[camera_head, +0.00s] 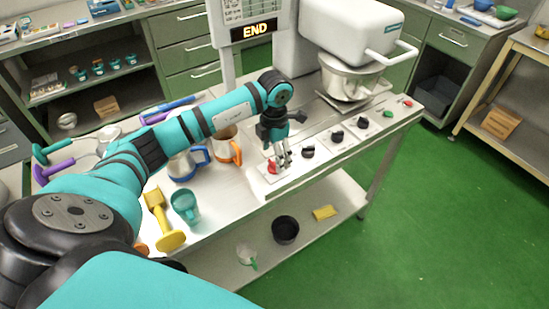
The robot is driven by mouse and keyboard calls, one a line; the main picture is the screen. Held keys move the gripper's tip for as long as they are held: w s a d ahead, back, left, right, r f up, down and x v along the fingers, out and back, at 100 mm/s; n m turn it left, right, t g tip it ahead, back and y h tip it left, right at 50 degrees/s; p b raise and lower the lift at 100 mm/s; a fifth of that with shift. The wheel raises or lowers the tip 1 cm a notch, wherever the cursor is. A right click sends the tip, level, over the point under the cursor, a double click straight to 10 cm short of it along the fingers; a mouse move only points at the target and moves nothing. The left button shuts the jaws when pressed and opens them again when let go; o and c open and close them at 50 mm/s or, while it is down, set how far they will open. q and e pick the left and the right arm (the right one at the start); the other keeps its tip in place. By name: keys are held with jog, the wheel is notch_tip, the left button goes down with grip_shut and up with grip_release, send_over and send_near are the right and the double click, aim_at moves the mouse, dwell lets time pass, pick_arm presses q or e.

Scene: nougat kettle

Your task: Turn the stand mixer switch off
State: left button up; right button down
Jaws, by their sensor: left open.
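The white stand mixer (352,32) stands at the back right of the metal table, with a steel bowl (350,80) under its head. A row of switches runs along the table's front right edge. It has a red knob (272,168) at the left end, several black knobs (337,136), and a small red one (407,103) at the right end. My left gripper (283,162) is open and points down at the red knob at the left end, its fingers just beside or over it. I cannot tell whether they touch. My right gripper is not in view.
A blue-handled jug (183,165), an orange-handled jug (228,148), a teal cup (186,206) and a yellow tool (163,222) stand left of my gripper. The lower shelf holds a black pot (286,230). Green floor is clear at right.

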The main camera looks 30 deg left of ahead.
aim_at(274, 166)
pick_arm(q)
jog(key=shift+f, duration=1.85)
jog(key=c, duration=1.2)
jog(key=shift+o, duration=0.2)
